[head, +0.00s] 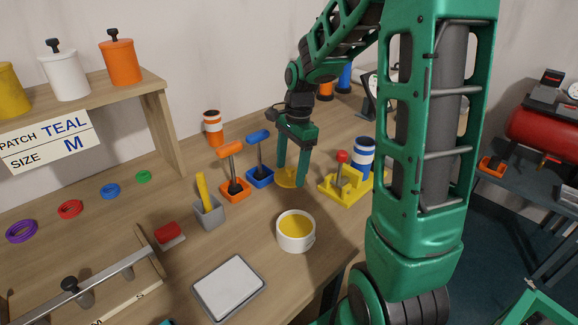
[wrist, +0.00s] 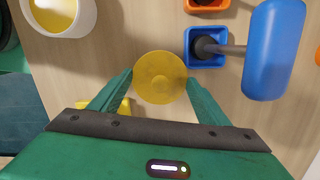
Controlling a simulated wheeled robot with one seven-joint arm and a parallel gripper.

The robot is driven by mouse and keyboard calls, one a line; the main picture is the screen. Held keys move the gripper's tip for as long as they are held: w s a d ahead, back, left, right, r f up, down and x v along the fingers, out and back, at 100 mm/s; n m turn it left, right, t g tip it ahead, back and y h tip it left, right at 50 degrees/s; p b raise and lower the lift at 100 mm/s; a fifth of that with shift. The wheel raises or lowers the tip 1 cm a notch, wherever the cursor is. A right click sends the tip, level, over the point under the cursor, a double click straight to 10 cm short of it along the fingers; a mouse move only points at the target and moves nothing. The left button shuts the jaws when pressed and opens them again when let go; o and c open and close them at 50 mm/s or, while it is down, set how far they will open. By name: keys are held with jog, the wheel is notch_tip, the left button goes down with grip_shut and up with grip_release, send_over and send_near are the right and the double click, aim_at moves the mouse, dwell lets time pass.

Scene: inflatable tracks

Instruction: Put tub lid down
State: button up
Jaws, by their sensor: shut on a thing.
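The tub lid is a round yellow disc (wrist: 160,78); in the head view the lid (head: 287,178) shows at the fingertips, low over or on the table. My gripper (head: 291,178) is shut on it, and in the wrist view the two green fingers (wrist: 160,84) hold it at its left and right edges. I cannot tell whether the lid touches the table. The white tub (head: 296,232) stands open in front of the gripper, with yellow inside. The tub also shows at the top left of the wrist view (wrist: 86,18).
An orange holder (head: 235,190) and a blue holder (head: 260,177), each with a handled tool, stand left of the lid. A grey tray (head: 229,288) lies in front.

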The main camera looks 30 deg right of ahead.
aim_at(295, 174)
jog(key=shift+f, duration=0.15)
jog(key=o, duration=1)
notch_tip(295, 174, up, 13)
jog(key=d, duration=0.2)
jog(key=s+f+n, duration=0.2)
jog(key=s+n, duration=0.2)
jog(key=s, duration=0.4)
jog(key=s+d+f+n, duration=0.1)
jog(key=s+f+n, duration=0.2)
jog(key=s, duration=0.6)
jog(key=s+f+n+h, duration=0.1)
jog(key=s+n, duration=0.3)
jog(key=s, duration=0.5)
jog(key=shift+d+f+n, duration=0.2)
jog(key=shift+f+n, duration=0.1)
jog(key=shift+f, duration=0.35)
